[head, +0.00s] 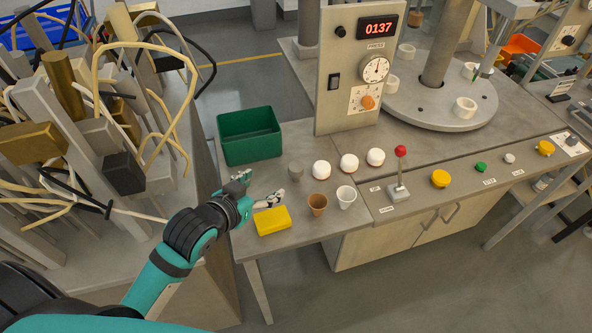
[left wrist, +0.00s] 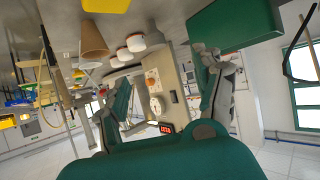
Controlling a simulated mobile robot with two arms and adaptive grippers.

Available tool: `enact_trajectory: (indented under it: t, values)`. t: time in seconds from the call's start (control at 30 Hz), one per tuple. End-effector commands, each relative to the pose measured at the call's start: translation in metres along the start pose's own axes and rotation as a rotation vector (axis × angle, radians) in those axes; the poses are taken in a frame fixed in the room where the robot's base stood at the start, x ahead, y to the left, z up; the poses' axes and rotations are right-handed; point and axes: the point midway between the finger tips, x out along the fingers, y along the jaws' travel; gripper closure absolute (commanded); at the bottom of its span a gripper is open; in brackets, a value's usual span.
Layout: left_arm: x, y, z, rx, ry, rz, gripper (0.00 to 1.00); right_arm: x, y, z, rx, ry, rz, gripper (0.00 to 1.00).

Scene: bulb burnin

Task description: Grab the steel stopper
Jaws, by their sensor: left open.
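The steel stopper (head: 296,170) is a small grey piece standing on the bench in the head view, between the green bin and the nearest white-topped piece. My left gripper (head: 259,186) is open and empty, to the left of the stopper and apart from it. Its two spread fingers also show in the left wrist view (left wrist: 165,88). My right gripper is not in view.
A green bin (head: 250,137) stands behind the gripper. A yellow block (head: 272,220), a brown cup (head: 317,204) and a white cup (head: 346,196) stand in front. Several white-topped round pieces (head: 321,170) stand right of the stopper, before the press panel (head: 343,90).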

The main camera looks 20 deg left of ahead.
Motion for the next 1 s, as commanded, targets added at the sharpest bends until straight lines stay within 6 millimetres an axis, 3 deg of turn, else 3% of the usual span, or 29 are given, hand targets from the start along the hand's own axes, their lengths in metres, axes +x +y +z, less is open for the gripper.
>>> enact_trajectory:
  t: [0.5, 0.83, 1.0]
  values:
    - [0.1, 0.001, -0.004, -0.002, 0.007, 0.002, 0.32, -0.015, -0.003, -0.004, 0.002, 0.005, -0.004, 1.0]
    - [0.125, 0.003, -0.003, -0.001, 0.006, 0.002, 0.32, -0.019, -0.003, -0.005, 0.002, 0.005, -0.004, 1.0]
    - [0.148, 0.009, -0.003, -0.003, 0.005, 0.003, 0.32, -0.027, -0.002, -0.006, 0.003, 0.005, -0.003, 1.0]
